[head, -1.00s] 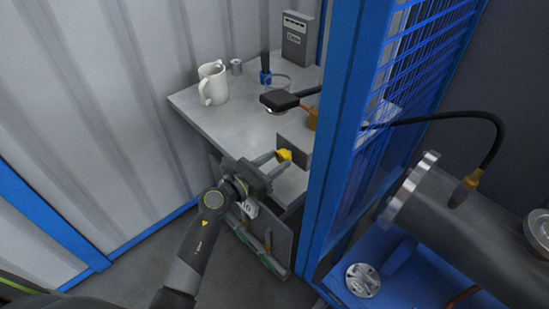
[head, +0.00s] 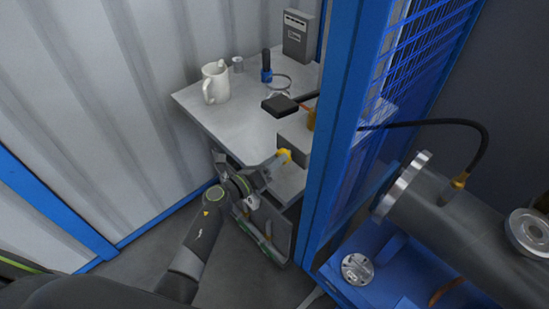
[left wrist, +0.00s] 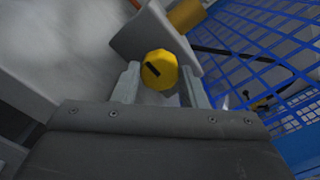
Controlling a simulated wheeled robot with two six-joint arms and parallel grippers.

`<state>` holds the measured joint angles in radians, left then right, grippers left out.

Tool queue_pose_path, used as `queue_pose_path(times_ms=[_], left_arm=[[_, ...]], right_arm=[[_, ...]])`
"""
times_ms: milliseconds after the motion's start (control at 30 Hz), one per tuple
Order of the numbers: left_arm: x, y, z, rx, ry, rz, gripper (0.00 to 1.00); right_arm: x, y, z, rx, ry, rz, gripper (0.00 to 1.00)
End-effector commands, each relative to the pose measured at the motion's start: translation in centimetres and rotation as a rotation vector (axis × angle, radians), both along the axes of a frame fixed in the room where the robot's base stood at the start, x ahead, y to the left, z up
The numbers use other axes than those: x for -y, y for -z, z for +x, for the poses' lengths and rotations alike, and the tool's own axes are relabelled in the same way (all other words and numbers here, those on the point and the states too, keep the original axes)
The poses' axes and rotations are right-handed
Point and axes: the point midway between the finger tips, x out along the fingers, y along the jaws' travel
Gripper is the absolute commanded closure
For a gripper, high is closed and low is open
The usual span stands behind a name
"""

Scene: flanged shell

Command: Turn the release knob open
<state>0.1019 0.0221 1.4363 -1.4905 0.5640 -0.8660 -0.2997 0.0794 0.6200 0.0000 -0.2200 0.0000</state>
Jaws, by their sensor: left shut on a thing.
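The release knob (head: 286,154) is small and yellow, on the front of a grey box (head: 296,137) at the table's right edge. In the left wrist view the knob (left wrist: 160,69) shows a black slanted bar on its face. My left gripper (head: 280,160) reaches it from the front left. The gripper's two fingers (left wrist: 160,84) stand on either side of the knob and are shut on it. My right gripper is not in view.
A white mug (head: 216,83), a small metal cylinder (head: 238,64) and a blue-based tool (head: 266,69) stand on the grey table (head: 225,110). A blue post (head: 341,120) rises close right of the knob. A large flanged metal cylinder (head: 450,215) lies beyond it.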

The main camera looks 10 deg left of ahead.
Motion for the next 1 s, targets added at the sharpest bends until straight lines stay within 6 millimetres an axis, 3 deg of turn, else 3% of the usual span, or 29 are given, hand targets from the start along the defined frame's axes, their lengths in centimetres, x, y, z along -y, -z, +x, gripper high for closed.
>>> queue_pose_path(times_ms=[567, 600, 733, 1000], left_arm=[[-0.03, 0.1, -0.02, -0.019, 0.0, -0.026, 0.84], [-0.03, 0.1, -0.02, -0.019, 0.0, -0.026, 0.56], [-0.03, 0.08, -0.02, -0.018, 0.0, -0.024, 0.4], [-0.06, 0.22, -0.05, -0.02, -0.001, -0.023, 0.4]], right_arm=[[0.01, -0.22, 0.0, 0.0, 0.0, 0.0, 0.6], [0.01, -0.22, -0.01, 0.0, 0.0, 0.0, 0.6], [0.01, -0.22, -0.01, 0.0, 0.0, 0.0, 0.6], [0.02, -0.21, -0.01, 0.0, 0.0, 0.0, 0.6]])
